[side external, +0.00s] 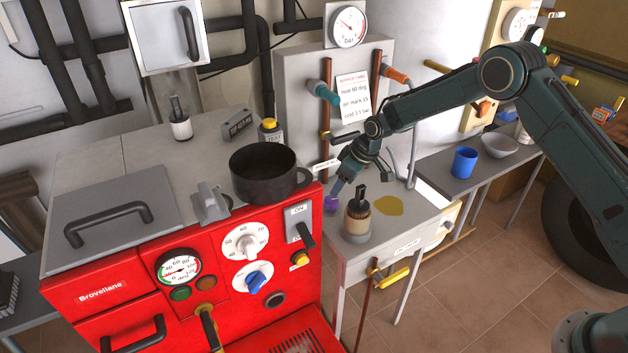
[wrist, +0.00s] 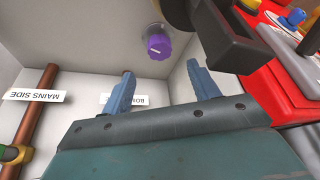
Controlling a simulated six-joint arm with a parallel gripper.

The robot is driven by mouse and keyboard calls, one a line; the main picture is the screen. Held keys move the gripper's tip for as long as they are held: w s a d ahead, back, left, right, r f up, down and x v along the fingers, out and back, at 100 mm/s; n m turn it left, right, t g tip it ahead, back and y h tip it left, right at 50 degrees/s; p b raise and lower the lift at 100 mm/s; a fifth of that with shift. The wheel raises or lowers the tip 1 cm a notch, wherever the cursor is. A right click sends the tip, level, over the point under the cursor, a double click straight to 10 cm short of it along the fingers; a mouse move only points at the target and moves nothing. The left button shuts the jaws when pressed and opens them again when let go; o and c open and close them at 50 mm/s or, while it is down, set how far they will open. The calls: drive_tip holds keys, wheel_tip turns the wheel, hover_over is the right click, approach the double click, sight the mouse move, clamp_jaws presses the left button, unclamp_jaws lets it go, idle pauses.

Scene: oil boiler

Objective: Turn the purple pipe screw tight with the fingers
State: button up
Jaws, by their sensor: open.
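The purple pipe screw (wrist: 158,44) shows in the wrist view as a round ribbed knob with a pale mark across its face. It lies beyond my gripper's fingertips, roughly in line with the space between them. In the side external view the screw (side external: 331,203) is a small purple shape just below my gripper (side external: 338,190), beside the red boiler. My gripper (wrist: 160,76) is open, with two blue fingers spread apart and nothing between them. The fingers appear apart from the screw. The pipe behind the screw is hidden.
A black pot (side external: 262,176) stands on the boiler, close to the left of my gripper. A brush in a pot (side external: 357,218) stands to the right, near a yellow patch (side external: 389,206). Copper pipes (side external: 327,115) run up the grey panel. A "MAINS SIDE" label (wrist: 34,95) is at left.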

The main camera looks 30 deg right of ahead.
sight(332, 200)
drive_tip(key=v, duration=0.6)
drive_tip(key=shift+r, duration=0.1)
idle(0.3)
drive_tip(key=n, duration=0.1)
drive_tip(key=w+d+n+g+y, duration=0.1)
drive_tip(key=n, duration=0.1)
drive_tip(key=d+n, duration=0.1)
drive_tip(key=n, duration=0.1)
drive_tip(key=shift+w+y, duration=0.3)
drive_tip(key=shift+w, duration=0.1)
drive_tip(key=shift+f, duration=0.25)
drive_tip(key=shift+g, duration=0.3)
drive_tip(key=x, duration=1.3)
drive_tip(key=shift+w+f, duration=0.15)
drive_tip(key=shift+f, duration=0.15)
